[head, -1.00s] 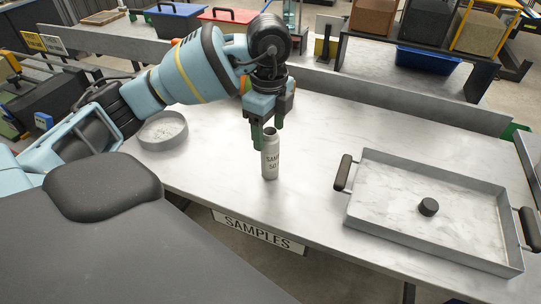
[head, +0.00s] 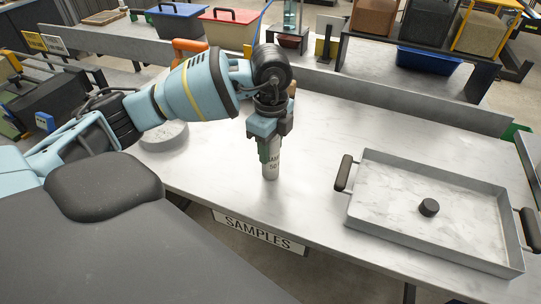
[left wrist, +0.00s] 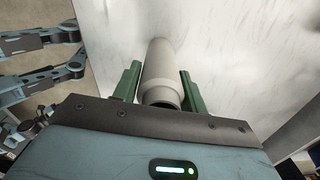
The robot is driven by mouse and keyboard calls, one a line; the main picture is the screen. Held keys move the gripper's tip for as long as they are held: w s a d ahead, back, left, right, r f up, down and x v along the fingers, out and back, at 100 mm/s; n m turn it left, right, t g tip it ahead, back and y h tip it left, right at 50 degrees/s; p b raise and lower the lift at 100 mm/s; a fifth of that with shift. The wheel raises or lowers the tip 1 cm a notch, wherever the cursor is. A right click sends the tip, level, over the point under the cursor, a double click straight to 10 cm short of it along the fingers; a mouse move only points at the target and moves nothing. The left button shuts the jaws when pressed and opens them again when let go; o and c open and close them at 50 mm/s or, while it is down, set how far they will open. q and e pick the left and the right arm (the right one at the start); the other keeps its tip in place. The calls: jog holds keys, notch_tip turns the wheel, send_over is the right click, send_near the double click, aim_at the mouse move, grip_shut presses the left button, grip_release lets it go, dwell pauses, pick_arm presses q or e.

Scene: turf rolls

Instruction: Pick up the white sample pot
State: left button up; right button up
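In the left wrist view the pot (left wrist: 161,72) lies between the two open fingers, with a narrow gap showing at the left finger. Contact at the right finger is unclear. My right gripper is not in view in the head picture.
A round shallow dish (head: 163,139) is at the left, partly behind my arm. The bench around the pot is clear.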

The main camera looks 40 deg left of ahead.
pick_arm(q)
jog(key=c, duration=0.6)
jog(key=shift+o, duration=0.2)
jog(key=shift+r, duration=0.1)
notch_tip(320, 180, up, 3)
jog(key=shift+r, duration=0.2)
jog(key=s+d, duration=0.3)
jog(key=s, duration=0.4)
jog(key=s+d+r, duration=0.1)
jog(key=s+d, duration=0.2)
jog(key=s, duration=0.4)
jog(key=shift+s+d+r+p, duration=0.2)
jog(key=shift+s+p, duration=0.1)
jog(key=shift+s, duration=0.05)
